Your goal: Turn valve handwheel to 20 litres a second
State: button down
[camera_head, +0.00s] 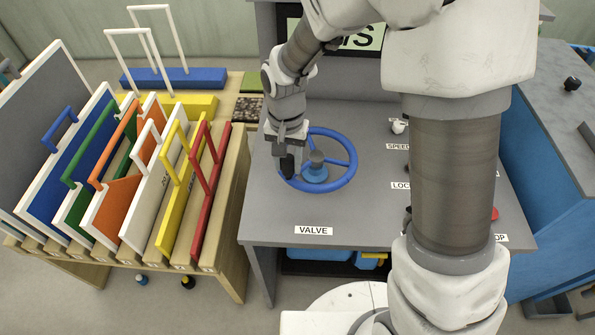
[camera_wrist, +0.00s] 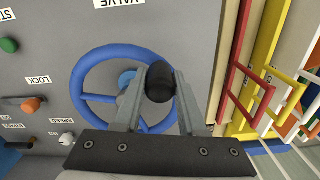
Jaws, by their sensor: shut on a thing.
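The blue valve handwheel (camera_head: 343,180) lies flat on the grey console top, behind the VALVE label (camera_head: 313,231). My gripper (camera_head: 288,168) points down at the left side of the wheel. In the wrist view the handwheel (camera_wrist: 84,72) shows its spokes, and my gripper (camera_wrist: 160,85) is shut on the dark spinner knob (camera_wrist: 159,84) at the rim. The lower part of the knob is hidden by the fingers. The display (camera_head: 362,38) behind is mostly covered by my arm; only the end of its text shows.
Left of the console a wooden rack (camera_head: 235,190) holds several coloured framed panels, with a red one (camera_head: 205,165) nearest. The console's right side carries labelled controls, including a green button (camera_wrist: 9,46) and an orange knob (camera_wrist: 31,105). A blue cabinet (camera_head: 550,180) stands at right.

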jog(key=w+a+m, duration=0.2)
jog(key=m, duration=0.1)
jog(key=shift+w+m+b, duration=0.3)
jog(key=shift+b, duration=0.05)
jog(key=shift+w+a+m, duration=0.2)
jog(key=shift+w+m, duration=0.55)
jog(key=shift+m, duration=0.2)
jog(key=shift+w+a+m, duration=0.15)
jog(key=shift+w+m, duration=0.55)
jog(key=shift+m, duration=0.25)
jog(key=c, duration=0.5)
grip_release()
notch_tip(320, 180, up, 18)
jog(key=shift+f, duration=0.25)
